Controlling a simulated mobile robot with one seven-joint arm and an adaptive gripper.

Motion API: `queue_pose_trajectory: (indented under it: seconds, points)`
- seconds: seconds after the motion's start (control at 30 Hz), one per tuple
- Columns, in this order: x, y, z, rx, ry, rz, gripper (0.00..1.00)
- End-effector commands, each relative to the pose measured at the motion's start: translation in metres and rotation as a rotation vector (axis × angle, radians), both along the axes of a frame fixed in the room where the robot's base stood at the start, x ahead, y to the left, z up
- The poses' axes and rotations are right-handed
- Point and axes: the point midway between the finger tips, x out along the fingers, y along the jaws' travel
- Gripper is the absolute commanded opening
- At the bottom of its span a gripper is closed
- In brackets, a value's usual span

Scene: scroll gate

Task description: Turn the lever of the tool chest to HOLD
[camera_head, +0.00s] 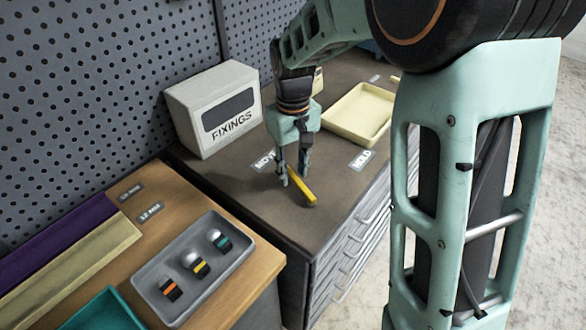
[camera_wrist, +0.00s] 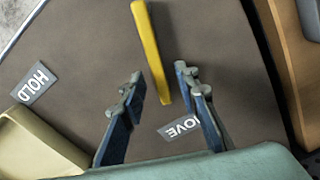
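The yellow lever (camera_head: 302,188) lies on the dark top of the tool chest (camera_head: 240,190). The MOVE label (camera_head: 264,161) is left of my gripper and the HOLD label (camera_head: 362,160) is to the right. My gripper (camera_head: 294,176) points down over the lever's far end. In the wrist view it is open, and one end of the lever (camera_wrist: 151,50) lies between the fingers with a gap on both sides. The HOLD label (camera_wrist: 34,83) is at the left there; the MOVE label (camera_wrist: 180,127) is partly hidden by a finger.
A white FIXINGS box (camera_head: 215,108) stands at the back left of the chest top. A cream tray (camera_head: 362,113) sits behind the HOLD label. A wooden bench (camera_head: 262,262) with a grey tray (camera_head: 188,302) of several small items is at the left. The chest top between lever and HOLD is clear.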

Motion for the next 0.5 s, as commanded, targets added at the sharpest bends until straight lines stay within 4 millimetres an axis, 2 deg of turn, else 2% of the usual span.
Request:
queue_pose_trajectory:
  seconds: [0.03,0.3,0.5]
  points:
    - [0.0,0.0,0.0001,0.0,0.0,0.0,0.28]
    - [0.0,0.0,0.0003,0.0,0.0,0.0,0.0]
    - [0.0,0.0,0.0004,0.0,0.0,0.0,0.0]
